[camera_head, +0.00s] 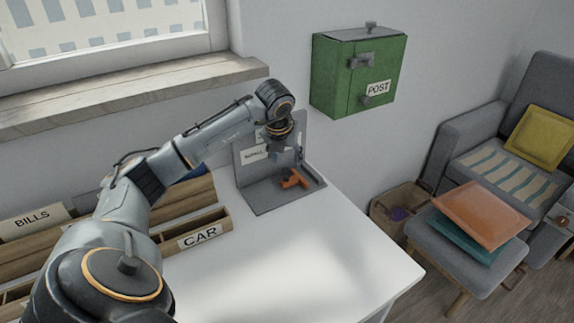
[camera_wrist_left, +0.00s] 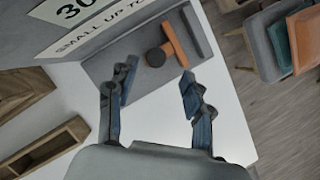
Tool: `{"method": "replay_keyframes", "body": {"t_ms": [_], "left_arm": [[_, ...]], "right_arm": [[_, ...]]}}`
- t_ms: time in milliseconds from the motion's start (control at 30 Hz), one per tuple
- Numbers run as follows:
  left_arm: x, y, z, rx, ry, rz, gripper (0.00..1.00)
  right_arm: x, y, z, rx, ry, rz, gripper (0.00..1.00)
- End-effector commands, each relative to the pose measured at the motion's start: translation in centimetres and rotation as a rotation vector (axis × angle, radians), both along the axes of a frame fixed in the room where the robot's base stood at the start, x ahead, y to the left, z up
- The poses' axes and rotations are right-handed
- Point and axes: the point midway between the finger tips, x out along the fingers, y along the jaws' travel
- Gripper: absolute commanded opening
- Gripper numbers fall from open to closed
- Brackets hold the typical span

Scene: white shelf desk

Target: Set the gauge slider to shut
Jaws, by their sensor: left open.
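The gauge is a grey stand with an upright back plate and a flat base (camera_head: 268,201) on the white desk; its base also shows in the left wrist view (camera_wrist_left: 126,62). The orange slider (camera_head: 293,180) lies low on it, an orange bar (camera_wrist_left: 174,40) with a dark round knob (camera_wrist_left: 155,57) beside it in the wrist view. My left gripper (camera_head: 278,150) hangs in front of the back plate, above the slider. In the wrist view its two fingers (camera_wrist_left: 156,82) are spread, with the slider beyond them and nothing between. The right gripper is not in view.
Wooden trays labelled BILLS and CAR (camera_head: 200,236) stand on the left of the desk (camera_head: 300,255). A green POST box (camera_head: 336,80) hangs on the wall behind. The desk front is clear. A grey armchair and footstool with cushions (camera_head: 480,213) stand right.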

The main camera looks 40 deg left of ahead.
Motion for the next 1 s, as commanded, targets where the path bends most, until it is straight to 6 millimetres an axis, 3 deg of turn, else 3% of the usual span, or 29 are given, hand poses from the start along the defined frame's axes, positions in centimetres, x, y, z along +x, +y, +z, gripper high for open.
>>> {"method": "replay_keyframes", "body": {"t_ms": [100,333,1000], "left_arm": [[-0.8,-0.5,2.5,0.001,-0.004,-0.001,0.51],[-1.8,-1.2,5.3,0.0,-0.002,-0.004,0.51],[-2.1,-1.3,5.9,0.0,0.0,-0.002,0.51]], "right_arm": [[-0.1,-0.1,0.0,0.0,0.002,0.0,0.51],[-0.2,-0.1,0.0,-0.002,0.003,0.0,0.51],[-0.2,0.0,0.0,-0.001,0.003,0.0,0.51]]}}
